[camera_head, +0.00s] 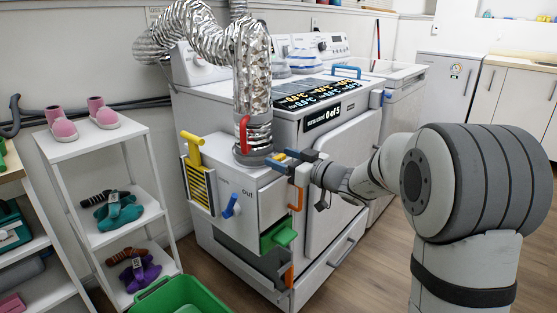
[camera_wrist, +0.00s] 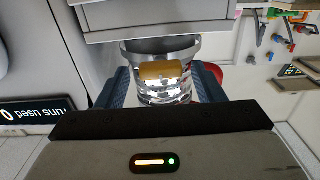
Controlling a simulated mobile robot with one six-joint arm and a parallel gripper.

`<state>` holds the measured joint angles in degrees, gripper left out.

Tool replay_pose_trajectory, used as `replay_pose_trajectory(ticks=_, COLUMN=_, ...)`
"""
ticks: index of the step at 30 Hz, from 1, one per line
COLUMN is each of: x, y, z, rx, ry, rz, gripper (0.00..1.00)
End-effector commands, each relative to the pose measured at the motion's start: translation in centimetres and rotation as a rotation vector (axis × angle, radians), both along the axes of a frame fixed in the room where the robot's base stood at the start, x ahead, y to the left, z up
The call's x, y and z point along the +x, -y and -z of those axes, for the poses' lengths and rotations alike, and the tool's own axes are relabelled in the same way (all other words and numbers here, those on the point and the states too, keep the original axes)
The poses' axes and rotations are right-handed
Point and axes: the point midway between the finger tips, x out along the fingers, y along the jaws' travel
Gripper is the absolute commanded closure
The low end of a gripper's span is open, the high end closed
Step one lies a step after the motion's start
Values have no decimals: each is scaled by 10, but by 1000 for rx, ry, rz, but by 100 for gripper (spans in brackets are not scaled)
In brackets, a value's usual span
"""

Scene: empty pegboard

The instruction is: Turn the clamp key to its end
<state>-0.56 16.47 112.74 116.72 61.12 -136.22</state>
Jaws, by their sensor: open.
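The clamp key looks like a small yellow-orange block (camera_head: 275,163), at the grey clamp band (camera_head: 250,158) at the foot of the foil duct. In the wrist view the key (camera_wrist: 160,70) sits in front of the grey band (camera_wrist: 190,52), with the shiny duct behind it. My gripper (camera_head: 291,157) is at the clamp's right side. In the wrist view my gripper (camera_wrist: 163,85) is open, with one blue finger on each side of the key. I cannot tell whether either finger touches it. The key's turn angle is hard to judge.
A red lever (camera_head: 243,133) stands beside the duct (camera_head: 253,75). The white box (camera_head: 260,195) below bears a blue lever (camera_head: 231,206) and a yellow grille (camera_head: 197,175). A green bin (camera_head: 180,297) stands in front; a shelf rack (camera_head: 95,145) is left. Floor is free at right.

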Motion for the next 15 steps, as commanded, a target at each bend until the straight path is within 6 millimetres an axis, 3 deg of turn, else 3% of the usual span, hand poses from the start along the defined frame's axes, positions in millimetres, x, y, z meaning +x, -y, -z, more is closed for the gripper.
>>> replay_pose_trajectory(ticks=10, x=4, y=-5, z=0, rx=0, ry=0, rz=0, gripper=38)
replay_pose_trajectory(ticks=15, x=4, y=-6, z=0, rx=0, ry=0, rz=-1, gripper=51)
